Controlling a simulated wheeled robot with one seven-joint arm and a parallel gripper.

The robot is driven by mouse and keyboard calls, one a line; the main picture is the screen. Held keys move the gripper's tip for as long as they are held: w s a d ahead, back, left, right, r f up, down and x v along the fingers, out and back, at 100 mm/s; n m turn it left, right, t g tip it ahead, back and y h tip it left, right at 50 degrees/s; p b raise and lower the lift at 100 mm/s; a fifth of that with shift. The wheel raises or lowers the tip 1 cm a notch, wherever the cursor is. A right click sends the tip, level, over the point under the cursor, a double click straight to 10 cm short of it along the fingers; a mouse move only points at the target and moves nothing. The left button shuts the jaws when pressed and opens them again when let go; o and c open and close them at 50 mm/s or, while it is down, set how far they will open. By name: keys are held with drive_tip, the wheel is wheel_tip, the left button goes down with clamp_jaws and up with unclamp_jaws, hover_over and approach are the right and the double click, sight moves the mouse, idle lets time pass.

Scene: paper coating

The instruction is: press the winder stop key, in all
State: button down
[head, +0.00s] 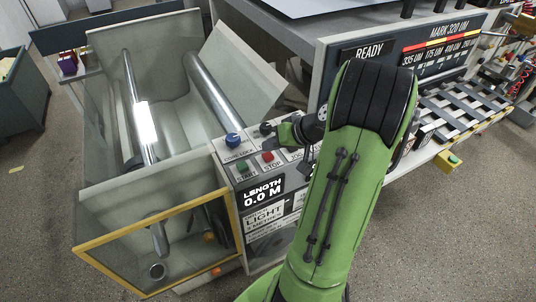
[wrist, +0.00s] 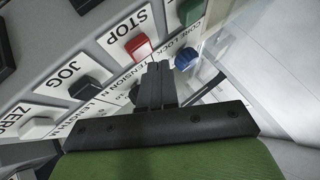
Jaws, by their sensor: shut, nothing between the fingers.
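The red stop key (head: 268,157) sits on the winder's grey control panel, with the word STOP printed under it. It also shows in the wrist view (wrist: 138,46), upside-down label beside it. My gripper (head: 267,129) is shut and empty, just behind the red key in the head view. In the wrist view my closed fingers (wrist: 157,68) point at the panel between the red key and the blue knob. The fingertips look close to the red key but not over it. I cannot tell how high they are above the panel.
A green START key (head: 242,167) is left of the red key. A blue core lock knob (head: 232,140) is behind them. A black JOG key (wrist: 86,88) and a white ZERO key (wrist: 37,127) also show. The length display (head: 262,193) reads 0.0 M.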

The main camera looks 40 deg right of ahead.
sight(271, 156)
drive_tip(key=shift+f+b, duration=0.4)
drive_tip(key=shift+f, duration=0.05)
drive_tip(key=shift+f+b, duration=0.45)
idle(0.7)
drive_tip(key=shift+r+p, duration=0.75)
drive_tip(key=shift+r, duration=0.15)
drive_tip(key=shift+r, duration=0.1)
wheel_tip(271, 156, up, 5)
drive_tip(key=p, duration=0.4)
idle(0.6)
